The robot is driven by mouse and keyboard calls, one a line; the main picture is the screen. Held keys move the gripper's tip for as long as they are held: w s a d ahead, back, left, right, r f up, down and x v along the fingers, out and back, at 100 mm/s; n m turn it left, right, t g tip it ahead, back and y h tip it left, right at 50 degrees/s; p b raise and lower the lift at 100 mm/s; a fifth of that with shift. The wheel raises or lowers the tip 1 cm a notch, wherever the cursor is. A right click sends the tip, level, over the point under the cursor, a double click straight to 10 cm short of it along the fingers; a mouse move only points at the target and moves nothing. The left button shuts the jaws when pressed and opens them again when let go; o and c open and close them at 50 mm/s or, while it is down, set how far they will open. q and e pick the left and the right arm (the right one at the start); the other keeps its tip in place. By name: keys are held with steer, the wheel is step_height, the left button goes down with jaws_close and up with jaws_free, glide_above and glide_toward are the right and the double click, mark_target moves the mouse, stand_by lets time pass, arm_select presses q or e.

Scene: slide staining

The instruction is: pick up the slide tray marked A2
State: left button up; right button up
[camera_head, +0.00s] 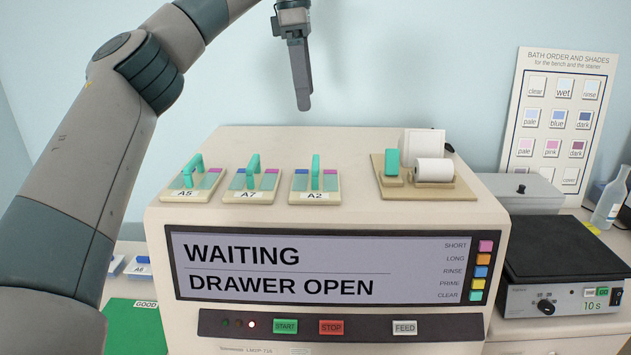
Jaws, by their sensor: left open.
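The slide tray marked A2 (315,196) lies on top of the stainer (340,147), the rightmost of three trays in a row. It has a cream base, a teal upright handle, and blue and pink patches. Trays A7 (252,195) and A5 (193,193) lie to its left. My left gripper (304,104) is above and behind the A2 tray, pointing down, well clear of its handle. It is seen edge-on with nothing visible in it. My right gripper is not in view.
The stainer's screen (330,267) reads WAITING, DRAWER OPEN. A paper-roll stand (446,188) with a teal block sits right of A2. A black-topped heater (565,260) stands right of the stainer. A tray marked A6 (138,268) and a green mat (130,328) are at left.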

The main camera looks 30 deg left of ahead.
mark_target(315, 161)
arm_select(q)
steer(key=f, duration=0.4)
steer(key=d+f, duration=0.1)
steer(key=f, duration=0.7)
steer(key=shift+w+d+f+p, duration=0.15)
steer(key=shift+w+p, duration=0.15)
steer(key=shift+w, duration=0.1)
steer(key=shift+f+p, duration=0.35)
steer(key=shift+p, duration=0.15)
steer(key=f, duration=0.1)
steer(key=f+p, duration=0.2)
steer(key=shift+w+d+f, duration=0.1)
steer(key=shift+d+f, duration=0.15)
steer(key=shift+f, duration=0.45)
